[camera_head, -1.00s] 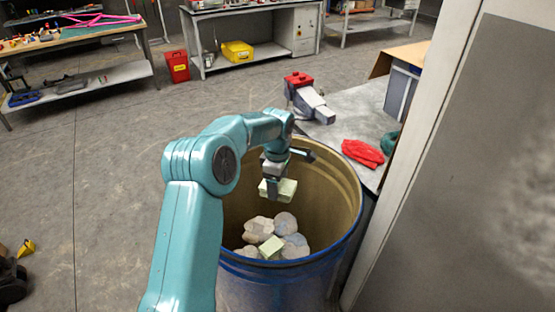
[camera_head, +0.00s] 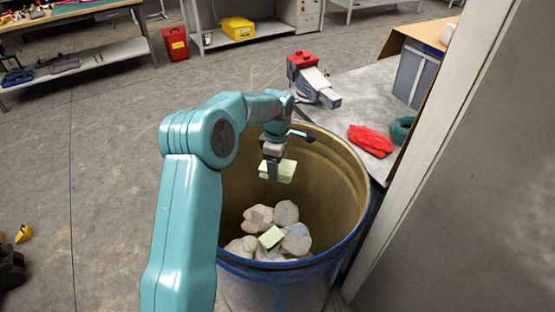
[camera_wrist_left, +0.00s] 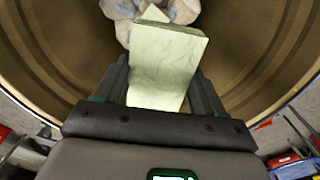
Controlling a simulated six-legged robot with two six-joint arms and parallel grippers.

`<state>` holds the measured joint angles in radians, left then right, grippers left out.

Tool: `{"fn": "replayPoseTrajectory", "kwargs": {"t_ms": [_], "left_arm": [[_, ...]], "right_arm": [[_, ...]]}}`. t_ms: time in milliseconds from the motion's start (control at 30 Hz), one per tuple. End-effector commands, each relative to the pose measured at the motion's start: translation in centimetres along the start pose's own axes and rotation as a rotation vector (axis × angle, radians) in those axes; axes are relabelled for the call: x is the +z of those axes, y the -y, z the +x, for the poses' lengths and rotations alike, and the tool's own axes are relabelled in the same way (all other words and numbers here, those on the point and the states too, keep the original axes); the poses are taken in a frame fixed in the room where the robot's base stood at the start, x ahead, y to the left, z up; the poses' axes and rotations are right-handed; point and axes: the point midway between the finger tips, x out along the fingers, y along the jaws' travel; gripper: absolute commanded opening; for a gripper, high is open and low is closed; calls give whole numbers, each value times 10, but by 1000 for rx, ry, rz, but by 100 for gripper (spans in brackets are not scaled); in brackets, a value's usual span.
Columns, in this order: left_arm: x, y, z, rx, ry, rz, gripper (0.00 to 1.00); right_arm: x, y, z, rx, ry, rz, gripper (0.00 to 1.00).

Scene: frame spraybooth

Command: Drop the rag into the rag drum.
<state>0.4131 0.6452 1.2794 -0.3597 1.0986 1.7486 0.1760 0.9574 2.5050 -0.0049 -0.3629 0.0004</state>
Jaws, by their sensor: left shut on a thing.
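The rag drum (camera_head: 352,226) is a large blue drum with a tan inside, open at the top. Several crumpled pale rags (camera_head: 258,215) and a small pale green folded piece (camera_head: 271,237) lie at its bottom. My left gripper (camera_head: 274,170) is inside the drum's opening, above that pile. It is shut on a pale green folded rag (camera_head: 286,172). In the left wrist view the rag (camera_wrist_left: 166,62) sits between the two fingers, with the drum's inner wall around it and pale rags below. My right gripper is not in view.
A grey bench (camera_head: 362,90) right of the drum bears a red cloth or glove (camera_head: 371,140), a dark green coil (camera_head: 402,130) and a grey device with a red top (camera_head: 313,78). A grey panel (camera_head: 455,190) stands close on the right. The floor at left is mostly clear.

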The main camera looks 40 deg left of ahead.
Motion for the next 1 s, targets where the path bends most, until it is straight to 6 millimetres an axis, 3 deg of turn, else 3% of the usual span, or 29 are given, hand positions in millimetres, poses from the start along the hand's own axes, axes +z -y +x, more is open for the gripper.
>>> {"fn": "replayPoseTrajectory", "kwargs": {"t_ms": [33, 200, 500, 533, 600, 1000], "left_arm": [[0, 0, 12, -1, 0, 0, 40], [0, -1, 29, -2, -1, 0, 40], [0, -4, 29, 0, 0, -1, 40], [0, -4, 29, 0, 0, -1, 79], [-1, -5, 29, 0, 0, -1, 99], [-1, -6, 21, 2, 0, -1, 99]], "right_arm": [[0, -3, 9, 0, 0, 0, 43], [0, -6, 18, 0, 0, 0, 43], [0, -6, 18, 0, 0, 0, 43], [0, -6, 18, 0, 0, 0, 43], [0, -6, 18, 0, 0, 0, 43], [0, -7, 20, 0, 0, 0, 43]]}}
